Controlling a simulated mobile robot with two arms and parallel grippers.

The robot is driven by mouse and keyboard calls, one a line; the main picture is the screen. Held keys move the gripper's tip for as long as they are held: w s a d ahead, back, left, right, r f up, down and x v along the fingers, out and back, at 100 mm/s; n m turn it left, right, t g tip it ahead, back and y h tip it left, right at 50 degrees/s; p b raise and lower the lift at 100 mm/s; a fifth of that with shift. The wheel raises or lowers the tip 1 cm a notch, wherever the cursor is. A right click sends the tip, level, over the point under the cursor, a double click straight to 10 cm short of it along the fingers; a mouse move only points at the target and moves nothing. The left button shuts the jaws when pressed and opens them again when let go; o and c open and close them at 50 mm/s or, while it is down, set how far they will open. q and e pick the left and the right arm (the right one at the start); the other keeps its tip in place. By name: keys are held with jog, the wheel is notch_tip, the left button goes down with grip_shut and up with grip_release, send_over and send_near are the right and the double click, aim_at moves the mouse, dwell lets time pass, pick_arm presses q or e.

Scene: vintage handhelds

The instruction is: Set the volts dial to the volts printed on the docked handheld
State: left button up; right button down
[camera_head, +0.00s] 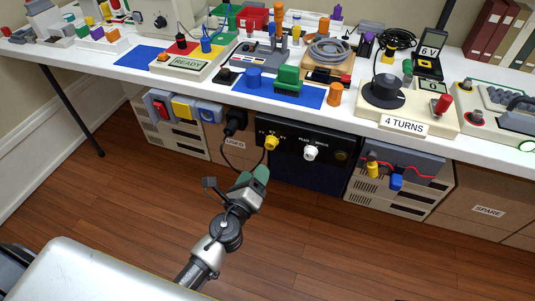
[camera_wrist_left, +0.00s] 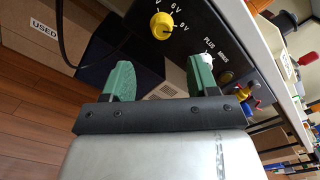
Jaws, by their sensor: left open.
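The yellow volts dial (camera_head: 271,142) is on the black front panel (camera_head: 283,165) below the table edge. In the left wrist view the dial (camera_wrist_left: 162,27) has voltage marks around it, among them 6 V and 9 V; its exact setting is unclear. My left gripper (camera_head: 254,178) is open and empty, below and in front of the dial, apart from it. Its green fingers (camera_wrist_left: 160,78) show in the left wrist view. A black device with a 6 V label (camera_head: 430,50) stands at the back right of the table; I cannot tell how it is docked. My right gripper is not in view.
A white knob (camera_head: 310,153) marked plus and minus sits right of the dial. A box labelled USED (camera_head: 237,142) stands beside the panel. The wooden floor (camera_head: 330,230) in front is clear.

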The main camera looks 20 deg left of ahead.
aim_at(268, 146)
pick_arm(q)
jog(key=w, duration=0.9)
jog(key=shift+w+d, duration=0.25)
jog(key=shift+w, duration=0.6)
jog(key=shift+r, duration=0.1)
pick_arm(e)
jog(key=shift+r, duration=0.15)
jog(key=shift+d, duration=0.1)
pick_arm(q)
jog(key=c, duration=0.9)
